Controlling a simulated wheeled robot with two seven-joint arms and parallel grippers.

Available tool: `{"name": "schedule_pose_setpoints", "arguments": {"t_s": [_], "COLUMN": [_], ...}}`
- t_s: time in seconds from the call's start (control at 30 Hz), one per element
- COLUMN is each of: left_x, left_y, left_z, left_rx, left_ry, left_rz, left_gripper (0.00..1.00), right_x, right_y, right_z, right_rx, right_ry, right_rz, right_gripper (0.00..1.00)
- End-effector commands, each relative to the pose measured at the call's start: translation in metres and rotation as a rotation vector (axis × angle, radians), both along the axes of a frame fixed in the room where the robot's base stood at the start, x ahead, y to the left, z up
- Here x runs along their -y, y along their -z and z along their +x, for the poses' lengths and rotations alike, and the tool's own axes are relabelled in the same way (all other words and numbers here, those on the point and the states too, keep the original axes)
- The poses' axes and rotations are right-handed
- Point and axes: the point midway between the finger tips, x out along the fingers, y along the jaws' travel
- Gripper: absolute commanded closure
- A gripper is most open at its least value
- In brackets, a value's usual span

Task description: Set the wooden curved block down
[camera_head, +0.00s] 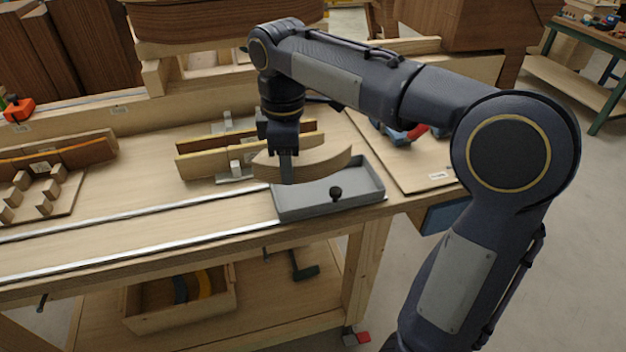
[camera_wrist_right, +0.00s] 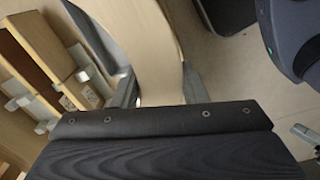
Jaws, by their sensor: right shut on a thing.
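The wooden curved block (camera_head: 322,164) is light wood and shaped like an arc. My right gripper (camera_head: 286,172) is shut on it near its left part, above the grey tray (camera_head: 335,206). In the right wrist view the block (camera_wrist_right: 158,60) runs up between the two fingers of my right gripper (camera_wrist_right: 160,92). The head view does not show clearly whether the block touches the tray. My left gripper is not in view.
Wooden strips (camera_head: 215,158) stand in clamps left of the tray. A board with tools (camera_head: 425,172) lies to the right. Metal rails (camera_head: 150,247) run along the bench front, with bare wood between them.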

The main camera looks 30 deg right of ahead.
Motion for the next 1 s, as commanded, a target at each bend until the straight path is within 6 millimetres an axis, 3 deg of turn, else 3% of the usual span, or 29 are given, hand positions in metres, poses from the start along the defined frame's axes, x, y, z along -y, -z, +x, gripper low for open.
{"name": "schedule_pose_setpoints", "arguments": {"t_s": [0.1, 0.33, 0.53, 0.73, 1.0], "left_x": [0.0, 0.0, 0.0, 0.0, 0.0], "left_y": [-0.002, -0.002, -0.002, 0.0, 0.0], "left_z": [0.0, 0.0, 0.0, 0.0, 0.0], "left_rx": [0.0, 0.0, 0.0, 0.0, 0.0], "left_ry": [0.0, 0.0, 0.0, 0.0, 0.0], "left_rz": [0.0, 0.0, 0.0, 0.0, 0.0], "left_gripper": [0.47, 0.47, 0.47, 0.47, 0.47], "right_x": [0.027, 0.053, 0.063, 0.065, 0.065], "right_y": [0.017, 0.053, 0.065, 0.094, 0.099], "right_z": [0.009, 0.019, 0.023, 0.024, 0.024], "right_rx": [-0.004, -0.002, 0.0, -0.002, 0.001], "right_ry": [0.006, 0.002, 0.002, 0.001, 0.001], "right_rz": [-0.001, -0.001, 0.0, 0.0, 0.0], "right_gripper": [0.93, 0.93, 0.93, 0.93, 0.93]}}
